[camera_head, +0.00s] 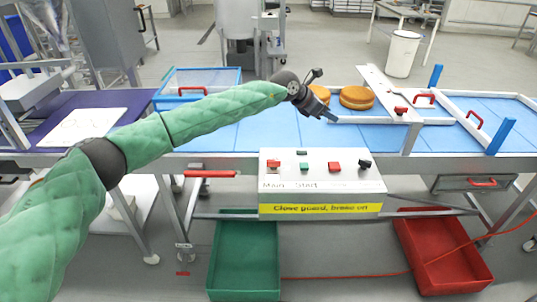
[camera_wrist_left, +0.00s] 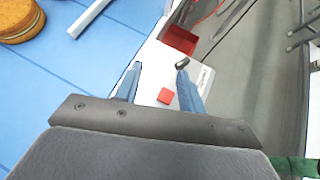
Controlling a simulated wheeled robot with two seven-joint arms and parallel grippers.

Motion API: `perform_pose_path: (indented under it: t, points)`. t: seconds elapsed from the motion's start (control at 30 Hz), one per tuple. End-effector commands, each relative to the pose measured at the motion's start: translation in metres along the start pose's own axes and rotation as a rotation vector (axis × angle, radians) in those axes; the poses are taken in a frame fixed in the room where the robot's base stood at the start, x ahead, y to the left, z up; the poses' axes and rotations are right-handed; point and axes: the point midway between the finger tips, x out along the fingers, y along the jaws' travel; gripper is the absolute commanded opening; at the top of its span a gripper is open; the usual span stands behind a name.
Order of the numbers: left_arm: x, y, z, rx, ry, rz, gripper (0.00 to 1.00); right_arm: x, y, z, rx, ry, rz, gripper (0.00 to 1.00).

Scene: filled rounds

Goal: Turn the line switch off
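The white control box (camera_head: 320,183) stands at the front edge of the table. On its top are a red button (camera_head: 274,164) over the word "Main", a green button (camera_head: 304,167) over "Start", another red button (camera_head: 334,167) and a black knob (camera_head: 365,163) at the right. No label reading "line" is legible. My left gripper (camera_head: 322,97) is above the table, behind and above the box, touching nothing. In the left wrist view its fingers (camera_wrist_left: 160,68) are apart and empty, with a red button (camera_wrist_left: 165,96) beyond them. My right gripper is not in view.
The blue conveyor (camera_head: 258,136) carries round filled cakes (camera_head: 357,97) behind the gripper. A white slanted bar (camera_head: 388,92) and red-handled guards (camera_head: 424,97) are at the right. A green crate (camera_head: 244,270) and a red crate (camera_head: 443,255) are on the floor.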

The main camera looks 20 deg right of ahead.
Motion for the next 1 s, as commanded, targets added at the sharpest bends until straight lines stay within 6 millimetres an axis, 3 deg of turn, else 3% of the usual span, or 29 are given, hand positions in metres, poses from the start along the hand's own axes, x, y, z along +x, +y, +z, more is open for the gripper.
perform_pose_path:
  t: [0.03,0.2,0.4,0.53,0.7,1.0]
  points:
    - [0.000,0.007,-0.022,0.030,0.089,0.003,0.40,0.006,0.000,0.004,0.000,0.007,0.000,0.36]
    - [-0.014,0.026,-0.085,0.125,0.387,-0.008,0.40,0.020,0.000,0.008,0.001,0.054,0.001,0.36]
    - [-0.046,0.029,-0.139,0.215,0.707,-0.069,0.40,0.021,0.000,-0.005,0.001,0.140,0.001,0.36]
    - [-0.066,0.024,-0.159,0.245,0.848,-0.129,0.40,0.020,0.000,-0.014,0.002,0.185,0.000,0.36]
    - [-0.080,0.018,-0.169,0.273,0.929,-0.193,0.40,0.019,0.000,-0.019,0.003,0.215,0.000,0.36]
    - [-0.070,0.017,-0.181,0.290,0.924,-0.203,0.40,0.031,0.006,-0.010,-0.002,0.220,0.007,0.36]
